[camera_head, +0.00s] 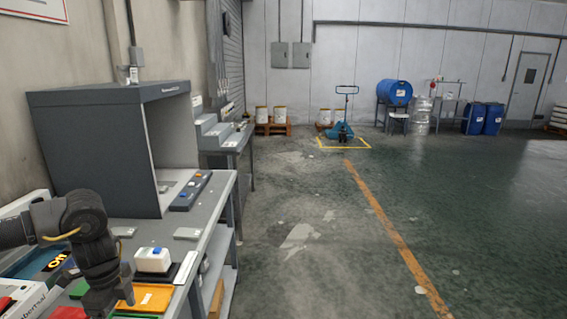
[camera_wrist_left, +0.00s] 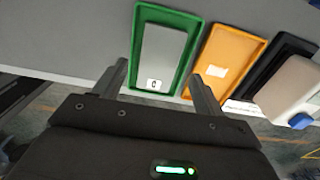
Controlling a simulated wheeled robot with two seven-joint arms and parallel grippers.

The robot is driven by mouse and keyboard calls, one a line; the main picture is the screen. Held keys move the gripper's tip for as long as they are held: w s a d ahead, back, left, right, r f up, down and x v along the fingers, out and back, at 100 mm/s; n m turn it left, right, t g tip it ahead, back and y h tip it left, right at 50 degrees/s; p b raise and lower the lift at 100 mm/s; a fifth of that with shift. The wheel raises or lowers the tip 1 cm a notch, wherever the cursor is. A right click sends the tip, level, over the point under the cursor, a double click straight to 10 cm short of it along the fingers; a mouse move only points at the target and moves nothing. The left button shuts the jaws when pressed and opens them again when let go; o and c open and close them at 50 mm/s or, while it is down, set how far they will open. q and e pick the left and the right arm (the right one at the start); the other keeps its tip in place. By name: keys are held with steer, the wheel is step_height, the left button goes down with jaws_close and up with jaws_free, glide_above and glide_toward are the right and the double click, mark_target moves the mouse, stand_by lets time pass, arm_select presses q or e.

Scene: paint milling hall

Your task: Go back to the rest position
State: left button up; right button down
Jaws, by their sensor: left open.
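My left gripper (camera_head: 108,298) hangs over the front of the bench at the lower left of the head view. In the left wrist view its two fingers (camera_wrist_left: 160,75) are spread apart with nothing between them. The fingertips are by the near end of a green tray (camera_wrist_left: 187,78), which holds a flat grey plate (camera_wrist_left: 160,54). My right gripper is in neither view.
A grey open-fronted booth (camera_head: 105,145) stands on the bench, with a dark button strip (camera_head: 190,192) in front. The white block (camera_head: 152,261) also shows in the head view. Open floor (camera_head: 310,230) lies right of the bench.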

arm_select(q)
steer(key=w+r, duration=1)
steer(key=w, duration=0.4)
steer(key=shift+a+r+p, duration=0.15)
steer(key=shift+r+p, duration=0.15)
steer(key=shift+r, duration=0.05)
